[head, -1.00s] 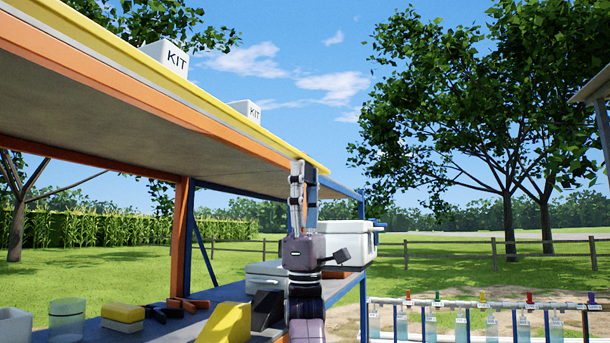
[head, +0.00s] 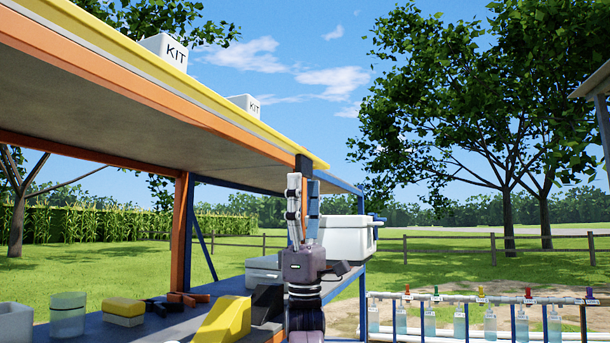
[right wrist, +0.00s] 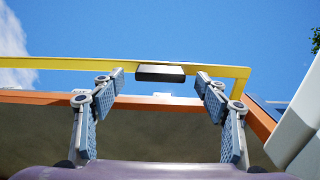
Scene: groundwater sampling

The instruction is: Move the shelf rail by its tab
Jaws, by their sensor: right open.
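The yellow shelf rail (head: 210,88) runs along the front edge of the upper shelf; it also crosses the top of the right wrist view (right wrist: 60,64). Its dark, block-like tab (right wrist: 160,73) hangs on the rail in the right wrist view. My right gripper (head: 303,181) points upward below the rail's right end. Its fingers are open and empty, and in the right wrist view the fingertips (right wrist: 160,80) appear on either side of the tab, apart from it. A dark piece (head: 304,166) shows just above the fingers in the head view; I cannot tell whether it is the tab. My left gripper is out of view.
Two white KIT boxes (head: 165,50) stand on the upper shelf. The lower shelf holds a yellow wedge (head: 225,318), a sponge-like block (head: 123,311), a clear jar (head: 67,314) and a white cooler (head: 345,237). A bottle rack (head: 470,298) stands at right.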

